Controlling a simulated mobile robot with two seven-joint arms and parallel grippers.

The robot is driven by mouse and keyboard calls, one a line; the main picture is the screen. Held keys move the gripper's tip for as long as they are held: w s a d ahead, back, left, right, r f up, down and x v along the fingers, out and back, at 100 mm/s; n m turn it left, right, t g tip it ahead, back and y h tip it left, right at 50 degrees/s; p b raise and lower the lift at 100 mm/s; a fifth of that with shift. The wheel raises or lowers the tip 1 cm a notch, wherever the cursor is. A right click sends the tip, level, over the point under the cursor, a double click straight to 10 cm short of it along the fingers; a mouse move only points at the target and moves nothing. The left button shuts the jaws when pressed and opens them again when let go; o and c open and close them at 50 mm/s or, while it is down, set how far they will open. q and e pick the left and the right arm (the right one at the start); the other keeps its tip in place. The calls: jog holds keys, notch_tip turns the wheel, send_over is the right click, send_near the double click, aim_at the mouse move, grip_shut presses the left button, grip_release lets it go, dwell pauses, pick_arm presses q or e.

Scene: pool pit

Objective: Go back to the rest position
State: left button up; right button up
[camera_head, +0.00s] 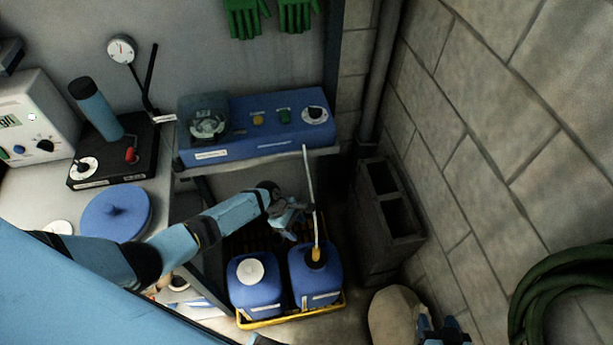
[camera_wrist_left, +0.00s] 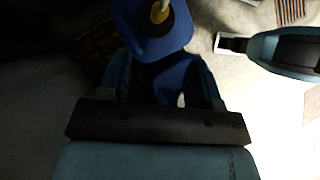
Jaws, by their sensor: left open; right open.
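My left gripper (camera_head: 290,217) is open and empty, just left of a thin pale rod (camera_head: 309,190) that stands up from the yellow neck of the right blue jug (camera_head: 318,285). In the left wrist view my left gripper (camera_wrist_left: 160,75) has its two fingers apart. The blue jug (camera_wrist_left: 150,20) with its yellow neck shows beyond the fingertips, with no object clearly gripped. My right gripper (camera_head: 443,328) is at the bottom edge of the head view, partly cut off, with its fingers apart.
A second blue jug (camera_head: 255,288) with a white cap stands in the yellow-edged tray (camera_head: 290,316). A blue device (camera_head: 255,130) sits on the shelf above. Concrete blocks (camera_head: 385,220), a beige sack (camera_head: 395,318), a green hose (camera_head: 540,290) and a block wall (camera_head: 500,130) are at right.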

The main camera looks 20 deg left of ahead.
pick_arm(q)
jog(key=s+d+r+m+t+y+p, duration=0.1)
jog(key=s+d+r+m+t, duration=0.15)
jog(key=s+m, duration=0.3)
jog(key=s+d+r+m+t, duration=0.2)
jog(key=s+d+m+t, duration=0.1)
jog(key=s+m, duration=0.25)
jog(key=s+a+r+m+t+y, duration=0.1)
jog(key=s+r+m+t, duration=0.1)
jog(key=r+m, duration=0.3)
jog(key=s+a+r+m+t+y, duration=0.1)
jog(key=s+a+r+m+t, duration=0.1)
jog(key=r, duration=0.8)
jog(key=s+m+t, duration=0.1)
jog(key=s+m, duration=0.1)
jog(key=shift+s+a+m+t+p, duration=0.15)
jog(key=shift+s+m+t+p, duration=0.1)
jog(key=shift+m+t+p, duration=0.15)
jog(key=shift+f, duration=0.1)
